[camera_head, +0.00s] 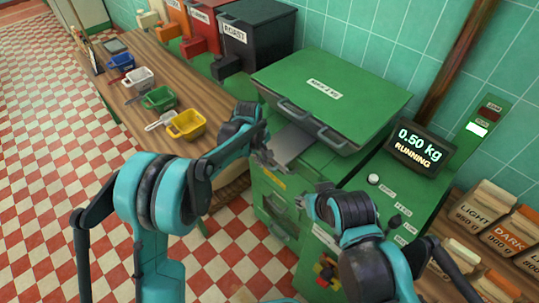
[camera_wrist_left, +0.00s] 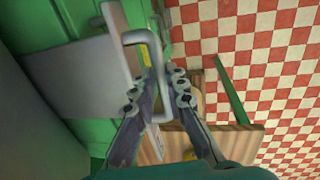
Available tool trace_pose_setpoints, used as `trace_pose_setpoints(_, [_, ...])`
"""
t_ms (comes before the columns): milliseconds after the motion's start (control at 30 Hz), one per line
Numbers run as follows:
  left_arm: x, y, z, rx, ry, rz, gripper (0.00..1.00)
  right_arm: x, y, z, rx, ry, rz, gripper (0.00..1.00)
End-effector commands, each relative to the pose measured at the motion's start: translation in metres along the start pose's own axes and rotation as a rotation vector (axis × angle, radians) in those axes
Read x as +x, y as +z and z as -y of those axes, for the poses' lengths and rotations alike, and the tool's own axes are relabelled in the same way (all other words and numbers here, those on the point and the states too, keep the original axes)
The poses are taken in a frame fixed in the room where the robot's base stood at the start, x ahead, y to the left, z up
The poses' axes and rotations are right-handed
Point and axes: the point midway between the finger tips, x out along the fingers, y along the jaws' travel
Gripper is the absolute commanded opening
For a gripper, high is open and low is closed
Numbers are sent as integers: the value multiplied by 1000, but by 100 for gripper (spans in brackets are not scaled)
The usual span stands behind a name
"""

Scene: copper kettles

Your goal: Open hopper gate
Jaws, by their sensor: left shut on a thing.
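The green hopper machine (camera_head: 335,92) stands at the centre right in the head view. A flat grey metal gate plate (camera_head: 290,143) sticks out under its lid. The left wrist view shows the plate (camera_wrist_left: 80,75) and a pale looped handle (camera_wrist_left: 137,37) at its edge. My left gripper (camera_head: 272,160) is at the plate's outer end. In the wrist view its fingers (camera_wrist_left: 162,80) are on either side of the handle, shut on it. My right gripper (camera_head: 306,203) is below and right, in front of the green cabinet; its finger opening is unclear.
A display (camera_head: 421,146) reads 0.50 kg, RUNNING. A wooden counter (camera_head: 150,72) at the left carries yellow (camera_head: 187,124), green (camera_head: 158,98), white and blue scoops. Labelled bins (camera_head: 255,35) stand behind. Bags (camera_head: 482,205) marked LIGHT and DARK are at the right. Checkered floor is clear.

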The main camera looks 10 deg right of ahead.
Motion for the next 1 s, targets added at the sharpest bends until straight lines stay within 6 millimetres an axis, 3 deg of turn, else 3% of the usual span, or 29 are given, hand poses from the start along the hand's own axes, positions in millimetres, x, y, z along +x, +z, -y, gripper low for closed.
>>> trace_pose_setpoints(233, [-1,0,0,0,1,0,0,0,0,0,0,0,0,40])
trace_pose_setpoints(267, [-1,0,0,0,1,0,18,0,0,0,0,0,0,40])
trace_pose_setpoints(300, [-1,0,0,0,1,0,22,0,0,0,0,0,0,40])
trace_pose_setpoints(667, [-6,0,0,0,1,0,22,0,0,0,0,0,0,40])
trace_pose_setpoints(767, [-20,0,0,0,1,0,22,0,0,0,0,0,0,40])
trace_pose_setpoints(1000, [-72,0,0,0,1,0,22,0,0,0,0,0,0,40])
